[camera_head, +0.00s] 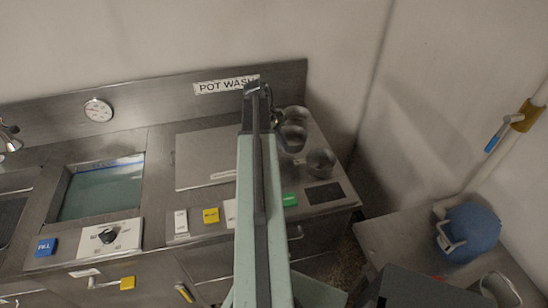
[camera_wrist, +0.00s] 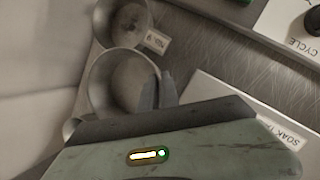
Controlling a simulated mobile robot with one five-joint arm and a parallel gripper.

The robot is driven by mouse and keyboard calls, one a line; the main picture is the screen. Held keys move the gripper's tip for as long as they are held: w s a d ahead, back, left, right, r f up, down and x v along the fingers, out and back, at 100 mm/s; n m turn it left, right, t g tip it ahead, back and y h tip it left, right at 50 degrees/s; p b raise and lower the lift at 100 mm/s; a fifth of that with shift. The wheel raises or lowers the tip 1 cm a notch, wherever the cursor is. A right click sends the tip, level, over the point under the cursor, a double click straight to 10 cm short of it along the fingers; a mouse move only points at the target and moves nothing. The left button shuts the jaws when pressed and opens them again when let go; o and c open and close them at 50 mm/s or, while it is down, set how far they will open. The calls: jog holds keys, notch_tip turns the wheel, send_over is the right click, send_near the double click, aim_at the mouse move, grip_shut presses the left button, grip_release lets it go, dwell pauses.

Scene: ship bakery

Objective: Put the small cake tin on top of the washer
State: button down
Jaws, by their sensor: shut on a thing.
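Several round grey metal tins stand at the right end of the steel pot-wash counter. My gripper (camera_wrist: 158,90) is shut on the wall of the middle tin (camera_wrist: 112,78), with its fingertips at the rim. I take this held tin to be the small cake tin; it also shows in the head view (camera_head: 293,138), just right of my arm. I cannot tell whether it is lifted off the counter. The washer (camera_head: 205,158) is the steel unit under the POT WASH sign, with a flat square panel on top. My arm hides part of the washer and the fingers in the head view.
A second tin (camera_head: 321,161) stands nearer the front, beside a tag (camera_wrist: 156,40). A third tin (camera_head: 296,113) is behind the held one. A water-filled sink (camera_head: 102,188) lies left. A blue round container (camera_head: 468,232) sits on the right-hand table.

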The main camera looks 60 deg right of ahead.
notch_tip(320, 180, down, 6)
jog(key=b, duration=0.4)
jog(key=shift+f+b, duration=0.15)
jog(key=shift+b, duration=0.15)
jog(key=shift+r, duration=0.25)
jog(key=shift+f, duration=0.2)
jog(key=c, duration=1.6)
grip_release()
jog(key=shift+r, duration=0.1)
jog(key=shift+w+r+p, duration=0.1)
jog(key=shift+r+p, duration=0.4)
jog(key=shift+p, duration=0.15)
jog(key=p+v, duration=1)
jog(key=v, duration=0.1)
jog(key=shift+r, duration=0.25)
jog(key=shift+f, duration=0.1)
